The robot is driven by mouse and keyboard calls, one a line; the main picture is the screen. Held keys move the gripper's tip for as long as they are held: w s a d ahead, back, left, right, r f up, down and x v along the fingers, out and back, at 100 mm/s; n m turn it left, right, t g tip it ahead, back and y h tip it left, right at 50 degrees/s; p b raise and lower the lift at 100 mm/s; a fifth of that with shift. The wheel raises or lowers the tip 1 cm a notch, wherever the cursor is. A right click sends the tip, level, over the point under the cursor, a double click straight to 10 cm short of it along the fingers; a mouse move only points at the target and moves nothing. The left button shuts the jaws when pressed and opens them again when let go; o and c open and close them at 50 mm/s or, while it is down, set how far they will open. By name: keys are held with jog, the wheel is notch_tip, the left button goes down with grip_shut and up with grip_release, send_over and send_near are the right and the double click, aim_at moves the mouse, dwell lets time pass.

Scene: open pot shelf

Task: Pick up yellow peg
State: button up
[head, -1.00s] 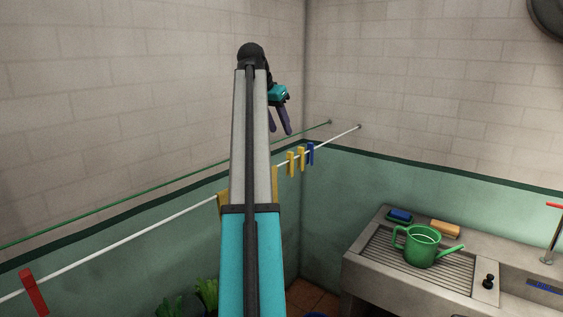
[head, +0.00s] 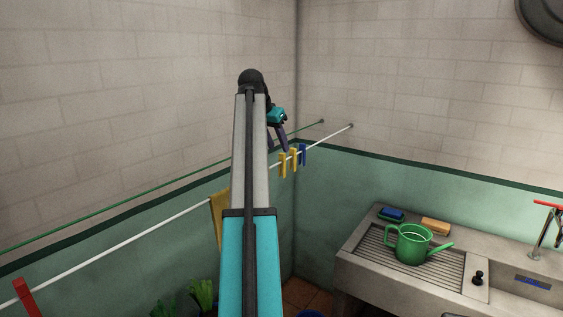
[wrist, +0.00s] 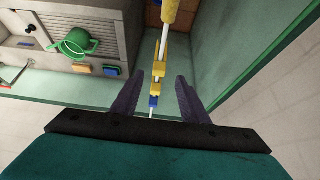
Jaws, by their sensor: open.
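Two yellow pegs, a nearer one (head: 283,165) and a farther one (head: 293,159), hang on a white clothesline (head: 130,242). A blue peg (head: 304,154) hangs just beyond them. My gripper (head: 278,146) is open and close to the pegs, its fingers pointing down. In the wrist view, my gripper (wrist: 160,76) has one finger on each side of the line. The nearer yellow peg (wrist: 158,68), the farther yellow peg (wrist: 156,88) and the blue peg (wrist: 153,101) appear in a row between the fingers. I cannot tell how far below the fingertips they are.
A yellow cloth (head: 217,212) hangs on the line, partly hidden by my arm. A red peg (head: 25,297) is at far left. A green line (head: 100,217) runs behind. A sink (head: 372,290) at right holds a green watering can (head: 411,245), a blue sponge and an orange block.

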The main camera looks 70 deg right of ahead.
aim_at(281, 153)
jog(key=shift+s+d+f, duration=0.1)
jog(key=shift+d+f, duration=0.25)
jog(key=shift+f, duration=0.3)
jog(key=shift+f, duration=0.1)
jog(key=shift+p+x, duration=1.4)
jog(key=shift+x, duration=1.15)
jog(key=shift+a, duration=0.15)
grip_shut()
notch_tip(281, 153, up, 9)
jog(key=b, duration=0.3)
jog(key=shift+f, duration=0.1)
jog(key=shift+r, duration=0.6)
jog(key=shift+a+f, duration=0.1)
